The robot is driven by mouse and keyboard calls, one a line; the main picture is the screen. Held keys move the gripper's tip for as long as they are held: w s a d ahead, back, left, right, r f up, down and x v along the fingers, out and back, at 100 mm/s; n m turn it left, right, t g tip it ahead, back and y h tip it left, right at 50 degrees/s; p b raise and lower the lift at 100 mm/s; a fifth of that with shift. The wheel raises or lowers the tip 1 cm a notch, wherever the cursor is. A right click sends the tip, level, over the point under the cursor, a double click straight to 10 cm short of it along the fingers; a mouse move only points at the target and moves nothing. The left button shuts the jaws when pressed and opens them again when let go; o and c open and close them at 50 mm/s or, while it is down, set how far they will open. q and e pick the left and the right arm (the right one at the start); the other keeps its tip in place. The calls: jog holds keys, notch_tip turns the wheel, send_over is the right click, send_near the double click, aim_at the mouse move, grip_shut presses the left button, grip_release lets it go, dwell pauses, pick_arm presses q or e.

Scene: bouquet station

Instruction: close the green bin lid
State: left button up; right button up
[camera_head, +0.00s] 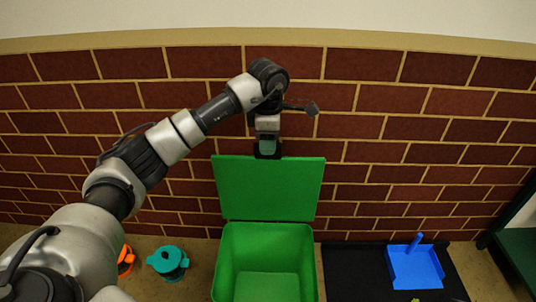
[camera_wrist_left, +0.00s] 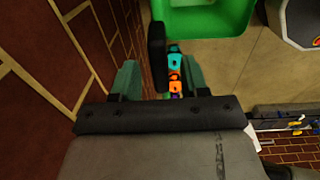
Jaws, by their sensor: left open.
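The green bin (camera_head: 264,262) stands open on the floor by the brick wall, and its inside looks empty. Its green lid (camera_head: 268,188) is raised nearly upright at the back of the bin, near the wall. My left gripper (camera_head: 268,150) points down at the middle of the lid's top edge; I cannot tell whether it touches. It is open. In the left wrist view, the green bin (camera_wrist_left: 205,18) is at the top, beyond the left gripper's fingers (camera_wrist_left: 162,78). A dark bar shows between them, and I cannot tell what it is. My right gripper is not in view.
A teal container (camera_head: 169,262) and an orange one (camera_head: 125,260) stand left of the bin. A black mat (camera_head: 350,272) with a blue dustpan (camera_head: 415,268) lies to its right. The brick wall (camera_head: 400,110) is close behind the lid. A dark green structure (camera_head: 518,245) stands far right.

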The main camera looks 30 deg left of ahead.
pick_arm(q)
jog(key=shift+f+b, duration=0.45)
jog(key=shift+f, duration=1.35)
grip_shut()
